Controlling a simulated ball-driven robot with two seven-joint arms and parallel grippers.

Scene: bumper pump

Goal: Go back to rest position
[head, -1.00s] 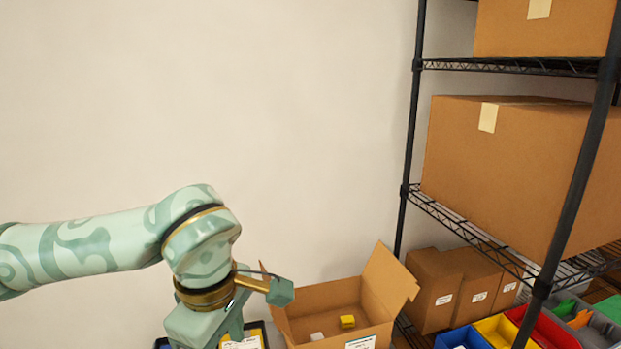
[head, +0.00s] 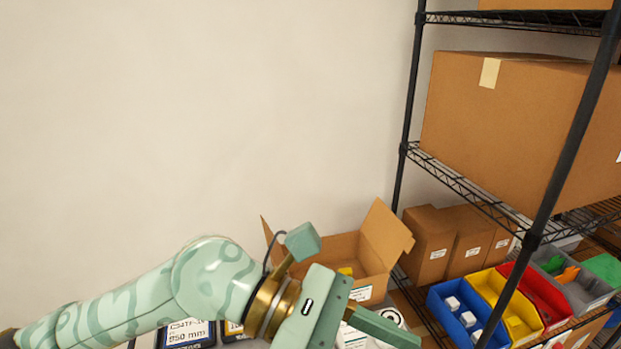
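My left arm (head: 215,280) comes in low from the left in the head view, pale green with a darker pattern and a brass-coloured wrist. My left gripper (head: 380,325) is at the bottom middle, in front of an open cardboard box. One finger shows, pointing right and slightly down. The other finger is not clearly visible, so I cannot tell how far apart they are, and I see nothing held. My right gripper is not in view.
The open cardboard box (head: 390,243) holds a yellow item, partly hidden by my wrist. A black wire shelf (head: 480,195) at the right carries large cartons (head: 500,130). Coloured bins (head: 465,312) stand lower right. Dark labelled packages (head: 187,335) lie below my arm. Open wall space lies above.

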